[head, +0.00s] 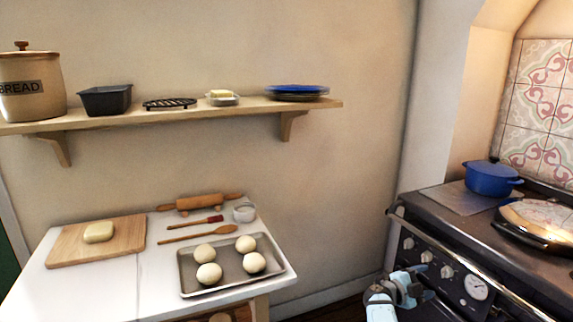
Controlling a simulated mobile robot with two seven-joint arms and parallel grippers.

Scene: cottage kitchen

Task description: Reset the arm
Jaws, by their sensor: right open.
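My right gripper (411,282) shows at the bottom of the head view, right of centre. It is pale blue and dark, and it is open with nothing seen between its fingers. It is in front of the dark stove (447,246), near the oven's front and below the knobs. I cannot tell whether it touches the oven front. My left gripper is out of view.
A white table (110,285) at left bears a baking tray (214,291) with several dough balls, a cutting board (70,254) and a rolling pin (196,203). A blue pot (491,180) stands on the stove. A wall shelf (190,114) holds kitchenware.

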